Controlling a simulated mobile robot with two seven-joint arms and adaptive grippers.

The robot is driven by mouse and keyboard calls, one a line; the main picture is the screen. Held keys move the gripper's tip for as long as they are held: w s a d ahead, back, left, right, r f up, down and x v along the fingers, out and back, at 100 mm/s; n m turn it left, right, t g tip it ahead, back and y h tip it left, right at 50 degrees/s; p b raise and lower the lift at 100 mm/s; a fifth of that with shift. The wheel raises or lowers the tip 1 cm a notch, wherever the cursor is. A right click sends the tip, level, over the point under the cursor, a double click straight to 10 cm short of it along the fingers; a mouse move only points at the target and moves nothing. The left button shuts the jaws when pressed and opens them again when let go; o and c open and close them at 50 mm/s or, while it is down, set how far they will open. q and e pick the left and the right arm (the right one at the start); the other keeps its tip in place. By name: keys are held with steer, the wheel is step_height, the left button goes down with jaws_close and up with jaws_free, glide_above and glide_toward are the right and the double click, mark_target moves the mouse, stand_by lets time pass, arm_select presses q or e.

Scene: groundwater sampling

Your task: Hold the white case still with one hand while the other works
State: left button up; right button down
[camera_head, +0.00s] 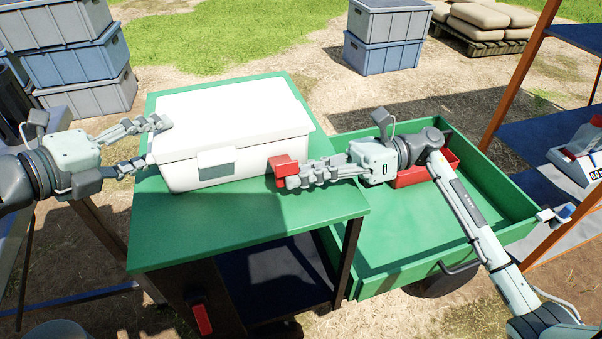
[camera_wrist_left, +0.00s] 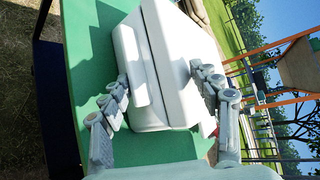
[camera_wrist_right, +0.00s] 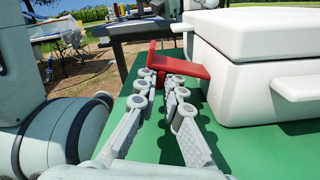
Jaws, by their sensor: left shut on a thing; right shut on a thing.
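The white case (camera_head: 232,125) sits on the green table top (camera_head: 180,240) with its lid down. It also shows in the left wrist view (camera_wrist_left: 180,55) and the right wrist view (camera_wrist_right: 250,40). My left gripper (camera_head: 157,143) is shut on the case's left end, one finger on each side, as the left wrist view shows (camera_wrist_left: 162,85). My right gripper (camera_head: 288,176) is shut on a red piece (camera_head: 284,162) at the case's front right corner. In the right wrist view this red piece (camera_wrist_right: 180,66) looks angled; I cannot tell whether it is joined to the case.
A green tray (camera_head: 390,270) with a red box (camera_head: 415,178) adjoins the table's right side, under my right arm. Grey and blue crates (camera_head: 383,35) stand behind. A shelf rack (camera_head: 530,130) stands at the right. The table's front strip is clear.

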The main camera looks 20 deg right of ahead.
mark_target(296, 137)
arm_select(q)
steer(key=shift+a+f, duration=0.15)
steer(key=shift+f, duration=0.25)
arm_select(e)
steer(key=r+m, duration=0.1)
steer(key=m, duration=0.1)
steer(key=shift+r+m, duration=0.15)
steer(key=shift+m, duration=0.25)
steer(key=m, duration=0.1)
steer(key=r+m, duration=0.1)
steer(key=m, duration=0.1)
steer(key=shift+w+r+m, duration=0.3)
steer(key=m, duration=0.1)
steer(key=w+r+m, duration=0.1)
steer(key=m, duration=0.2)
steer(key=shift+w+r, duration=0.15)
steer(key=shift+r, duration=0.15)
steer(key=shift+w+r+m, duration=0.2)
steer(key=shift+w+m, duration=0.15)
steer(key=shift+m, duration=0.6)
steer(key=shift+w+r+m, duration=0.15)
steer(key=shift+w+m, duration=0.15)
steer(key=shift+m, duration=0.65)
steer(key=shift+r, duration=0.1)
steer(key=c, duration=1.6)
jaws_free()
steer(key=shift+w, duration=0.1)
steer(key=shift+c, duration=0.2)
steer(key=shift+d, duration=0.1)
